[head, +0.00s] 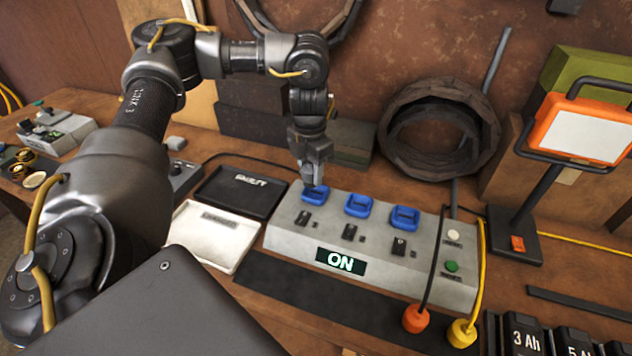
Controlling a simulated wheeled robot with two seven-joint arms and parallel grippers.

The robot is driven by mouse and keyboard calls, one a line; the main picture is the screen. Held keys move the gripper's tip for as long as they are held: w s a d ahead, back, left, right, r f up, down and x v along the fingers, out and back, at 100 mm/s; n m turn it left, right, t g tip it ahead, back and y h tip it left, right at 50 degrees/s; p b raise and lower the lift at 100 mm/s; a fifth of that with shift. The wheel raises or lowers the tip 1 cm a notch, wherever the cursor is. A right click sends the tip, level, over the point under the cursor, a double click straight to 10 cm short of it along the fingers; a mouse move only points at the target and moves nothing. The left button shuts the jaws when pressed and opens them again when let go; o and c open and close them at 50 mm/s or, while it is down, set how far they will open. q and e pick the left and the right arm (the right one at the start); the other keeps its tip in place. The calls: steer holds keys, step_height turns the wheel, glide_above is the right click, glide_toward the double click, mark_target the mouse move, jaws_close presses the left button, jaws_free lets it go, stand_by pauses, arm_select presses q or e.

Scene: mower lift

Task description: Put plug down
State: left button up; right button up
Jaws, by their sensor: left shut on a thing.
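My left gripper (315,180) points down at the leftmost blue socket (313,196) on the grey power box (370,240). It is shut on the plug, which is mostly hidden by the fingers and hard to make out. I cannot tell whether the plug is seated in the socket or just above it. An orange plug (416,318) and a yellow plug (461,333) lie in front of the box's right end, each on a cord. My right gripper is not in view.
The box display (341,261) reads ON. A black tray (240,191) and a white tray (211,236) are left of the box. A work lamp (580,128) stands at the right. A dark strip (320,297) lies in front, with batteries (525,335) at bottom right.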

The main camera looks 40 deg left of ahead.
arm_select(q)
steer(key=shift+w+a+f, duration=0.1)
steer(key=shift+w+f, duration=0.8)
steer(key=shift+f, duration=0.3)
step_height(320, 180, down, 2)
steer(key=shift+f, duration=0.1)
steer(key=shift+w+f, duration=0.15)
steer(key=shift+f, duration=0.3)
